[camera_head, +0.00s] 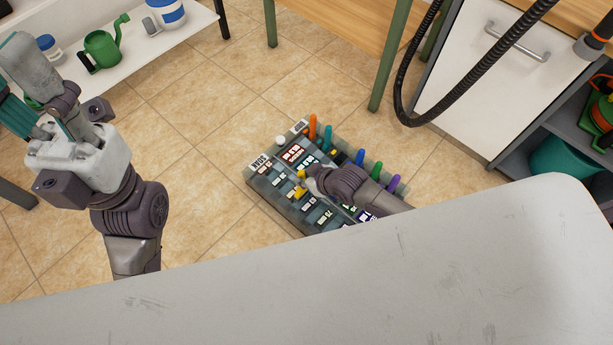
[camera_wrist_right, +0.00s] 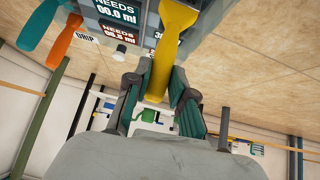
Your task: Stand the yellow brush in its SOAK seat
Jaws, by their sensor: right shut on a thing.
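The yellow brush (camera_wrist_right: 162,50) stands out large in the wrist view, its handle between the two green-padded fingers of my right gripper (camera_wrist_right: 155,88). In the head view my right gripper (camera_head: 312,184) is over the station, and a little of the yellow brush (camera_head: 300,192) shows beside it. The wringer station (camera_head: 283,205) lies on the floor, with a SOAK label (camera_head: 259,163) at its left corner. Whether the brush touches a seat is hidden. My left gripper (camera_head: 38,85) is raised at the far left, away from the station; its finger gap is unclear.
Orange, teal, blue, green and purple handles (camera_head: 377,171) stand along the station's far right side. A white shelf (camera_head: 130,62) holds a green watering can (camera_head: 103,48). A white cabinet (camera_head: 480,80) and black hose (camera_head: 470,66) are at right. Tiled floor left of the station is clear.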

